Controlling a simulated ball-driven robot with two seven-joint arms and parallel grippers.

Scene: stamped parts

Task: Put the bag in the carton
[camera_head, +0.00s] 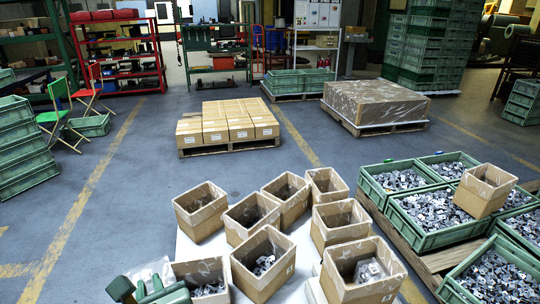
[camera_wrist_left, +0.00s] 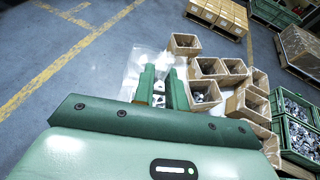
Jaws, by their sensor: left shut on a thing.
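My left gripper (camera_head: 149,285) is at the bottom left of the head view, left of the cartons. It is shut on a clear plastic bag (camera_head: 151,271) with grey metal parts. In the left wrist view the bag (camera_wrist_left: 134,75) spreads beside the green fingers (camera_wrist_left: 163,72), with parts between them. Several open cardboard cartons stand on a white surface. The nearest to the gripper is a carton (camera_head: 197,268) with parts inside. A front right carton (camera_head: 360,293) holds a bag of parts. I cannot tell which carton is meant. My right gripper is out of view.
Green crates (camera_head: 424,240) full of metal parts stand on a pallet at right, with one carton (camera_head: 484,190) on top. Pallets with boxes (camera_head: 228,122) and a wrapped load (camera_head: 375,102) stand behind. Stacked green crates (camera_head: 22,150) are at left. The floor between is clear.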

